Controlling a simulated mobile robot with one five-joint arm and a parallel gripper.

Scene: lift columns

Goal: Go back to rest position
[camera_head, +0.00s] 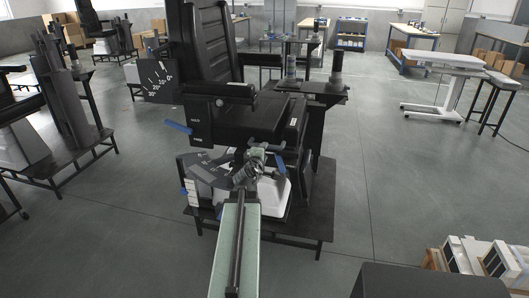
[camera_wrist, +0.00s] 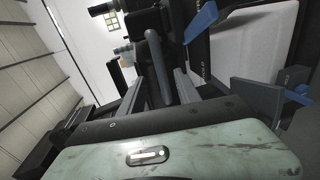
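My gripper (camera_head: 256,160) is at the end of my pale green arm, low at the front of a black lift column with a padded seat (camera_head: 222,120). In the wrist view my gripper (camera_wrist: 158,80) shows two grey fingers standing apart. A dark rounded bar (camera_wrist: 156,65) shows between them, with narrow gaps at its sides; I cannot tell whether it touches a finger. Blue handles (camera_head: 178,127) stick out from the column, and one is close to the gripper in the wrist view (camera_wrist: 201,22). The exact fingertip contact is hidden in the head view.
The column stands on a dark base plate (camera_head: 315,225). A dark post (camera_head: 337,68) rises on its right side. Open grey floor (camera_head: 400,190) lies to the right. Other dark equipment (camera_head: 68,110) stands at the left, and boxes (camera_head: 470,255) are at the lower right.

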